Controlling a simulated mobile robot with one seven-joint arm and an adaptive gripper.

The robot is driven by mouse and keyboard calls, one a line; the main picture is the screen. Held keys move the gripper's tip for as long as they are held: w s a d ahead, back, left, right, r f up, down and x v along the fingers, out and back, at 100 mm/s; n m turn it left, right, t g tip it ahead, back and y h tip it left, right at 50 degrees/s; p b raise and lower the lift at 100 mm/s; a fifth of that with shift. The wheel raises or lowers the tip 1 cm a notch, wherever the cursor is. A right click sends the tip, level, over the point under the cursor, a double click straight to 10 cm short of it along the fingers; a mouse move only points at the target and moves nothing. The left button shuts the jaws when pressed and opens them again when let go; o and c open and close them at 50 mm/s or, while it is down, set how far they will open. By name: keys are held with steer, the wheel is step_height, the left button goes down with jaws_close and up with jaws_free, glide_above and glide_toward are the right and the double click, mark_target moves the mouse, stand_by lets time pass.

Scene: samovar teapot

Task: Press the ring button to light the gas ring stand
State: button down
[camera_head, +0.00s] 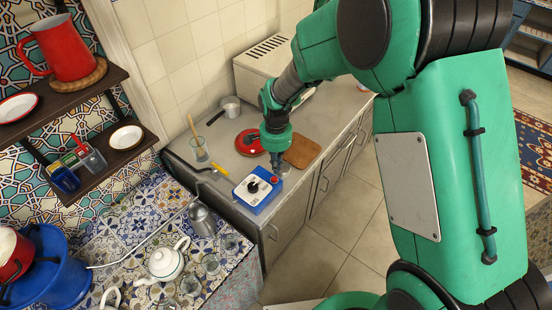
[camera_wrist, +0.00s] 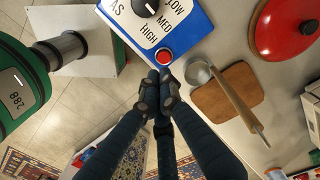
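A blue and white control box (camera_head: 258,191) stands on the grey counter near its front edge, with a black dial and a red button (camera_head: 275,180) at its right corner. The wrist view shows the box's lettered face (camera_wrist: 160,27), with LOW, MED and HIGH around the dial, and the round red button (camera_wrist: 165,56). My gripper (camera_wrist: 160,75) has its dark fingertips together, empty, just below the button in that view. I cannot tell whether they touch it. In the head view my gripper (camera_head: 279,166) points down beside the box. I cannot clearly identify the gas ring stand.
A white teapot (camera_head: 167,261) and several glasses stand on the tiled surface in front.

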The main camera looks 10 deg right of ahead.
mark_target(276, 183)
steer(key=shift+f+b, duration=0.3)
steer(key=shift+f, duration=2.25)
steer(key=shift+s, duration=0.1)
steer(key=shift+s+f, duration=0.15)
steer(key=shift+f, duration=1)
steer(key=shift+r, duration=0.15)
step_height(276, 183, up, 14)
steer(key=w+p, duration=0.1)
steer(key=p, duration=0.2)
steer(key=shift+r, duration=0.15)
